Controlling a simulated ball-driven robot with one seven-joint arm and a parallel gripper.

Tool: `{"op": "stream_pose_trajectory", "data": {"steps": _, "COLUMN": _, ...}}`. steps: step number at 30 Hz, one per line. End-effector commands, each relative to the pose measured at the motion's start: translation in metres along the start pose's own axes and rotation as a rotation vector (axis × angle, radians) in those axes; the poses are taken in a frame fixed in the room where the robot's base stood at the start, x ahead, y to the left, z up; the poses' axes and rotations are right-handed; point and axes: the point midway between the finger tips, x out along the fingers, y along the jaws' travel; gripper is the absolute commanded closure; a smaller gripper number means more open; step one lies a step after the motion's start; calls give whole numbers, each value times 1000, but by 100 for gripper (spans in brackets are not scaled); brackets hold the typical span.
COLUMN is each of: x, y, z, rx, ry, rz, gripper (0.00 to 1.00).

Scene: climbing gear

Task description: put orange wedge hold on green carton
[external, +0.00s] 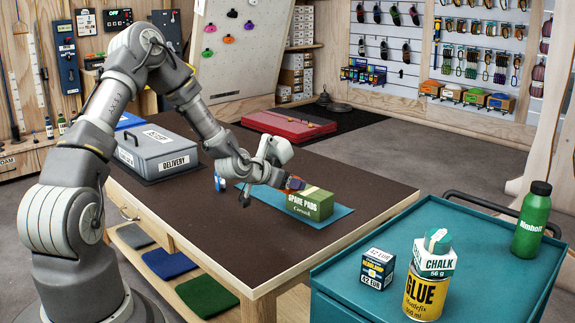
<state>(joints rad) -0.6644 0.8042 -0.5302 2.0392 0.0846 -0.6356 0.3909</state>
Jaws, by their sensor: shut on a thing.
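The green carton (312,205), marked "SPARE PADS", lies on a teal mat (262,207) on the dark table top. My gripper (288,184) is at the carton's upper left end, shut on the orange wedge hold (296,183). Only a small orange part of the hold shows, and the fingers are partly hidden. The hold is at about the height of the carton's top. I cannot tell whether it touches the carton.
A grey "DELIVERY" case (160,151) stands at the table's left. A red case (289,124) lies beyond the table. A teal cart (470,245) at right front bears a glue can (427,292), a small box (376,269) and a green bottle (532,219).

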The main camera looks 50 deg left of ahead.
Motion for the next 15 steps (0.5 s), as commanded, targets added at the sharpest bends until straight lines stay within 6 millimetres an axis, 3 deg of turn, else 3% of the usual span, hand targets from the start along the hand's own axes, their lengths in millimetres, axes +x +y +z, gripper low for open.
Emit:
{"op": "stream_pose_trajectory", "data": {"steps": 1, "x": -15, "y": 2, "z": 3, "rx": 1, "ry": -3, "rz": 0, "gripper": 74}}
{"op": "stream_pose_trajectory", "data": {"steps": 6, "x": -54, "y": 9, "z": 21, "rx": 1, "ry": -3, "rz": 0, "gripper": 74}}
{"op": "stream_pose_trajectory", "data": {"steps": 11, "x": -75, "y": 11, "z": 30, "rx": 1, "ry": -1, "rz": -1, "gripper": 74}}
{"op": "stream_pose_trajectory", "data": {"steps": 15, "x": -84, "y": -2, "z": 29, "rx": 1, "ry": -1, "rz": 0, "gripper": 74}}
